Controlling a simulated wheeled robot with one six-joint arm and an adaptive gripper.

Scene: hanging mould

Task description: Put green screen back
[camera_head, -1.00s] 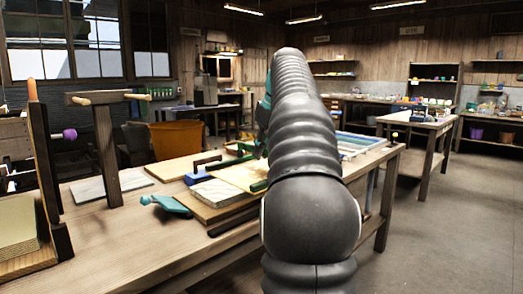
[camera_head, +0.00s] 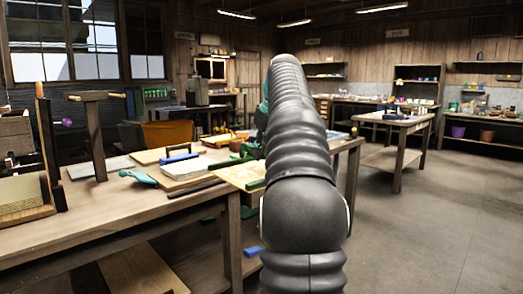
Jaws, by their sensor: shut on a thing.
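The green screen (camera_head: 236,174) is a flat, pale panel with a dark green edge showing at its lower right. It lies left of my black, ribbed arm, level with the bench top and jutting past the bench's front edge. My gripper (camera_head: 248,152) is mostly hidden behind the arm; only a green part shows at the panel's far side. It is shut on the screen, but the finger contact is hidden. The screen's right part is hidden by the arm.
The wooden bench (camera_head: 95,220) holds a pale block (camera_head: 185,169) with a blue-handled tool (camera_head: 179,153), a teal tool (camera_head: 138,177) and a wooden T-post (camera_head: 96,140). A blue piece (camera_head: 253,250) lies low beside the bench. The floor at right is clear.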

